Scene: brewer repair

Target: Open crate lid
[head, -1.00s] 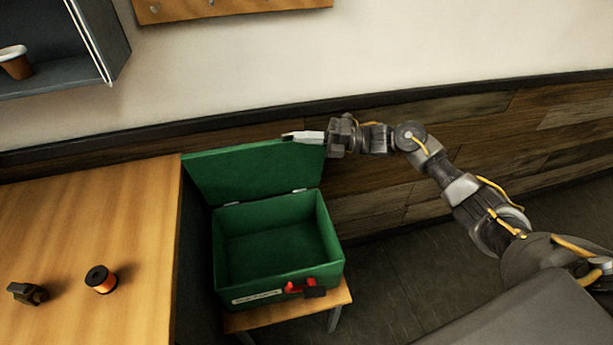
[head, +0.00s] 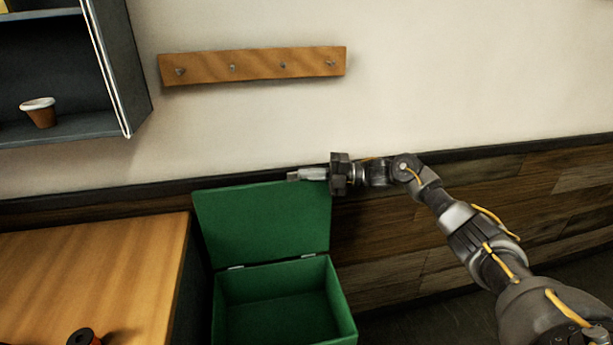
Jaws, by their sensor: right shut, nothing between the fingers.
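The green crate (head: 346,312) is at the bottom middle of the head view, its front cut off by the lower edge. Its lid (head: 264,226) stands up and open at the back, joined by two hinges. The part of the inside that shows is empty. My right gripper (head: 293,175) is shut and empty at the lid's upper right edge, its fingers pointing left along the top. I cannot tell whether they touch the lid. My left gripper is out of view.
A wooden table (head: 90,270) stands left of the crate, with an orange and black spool (head: 84,337) at the bottom edge. A wall shelf (head: 75,128) holds a pot (head: 40,112). A peg rail (head: 252,66) hangs on the wall behind. Floor right of the crate is clear.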

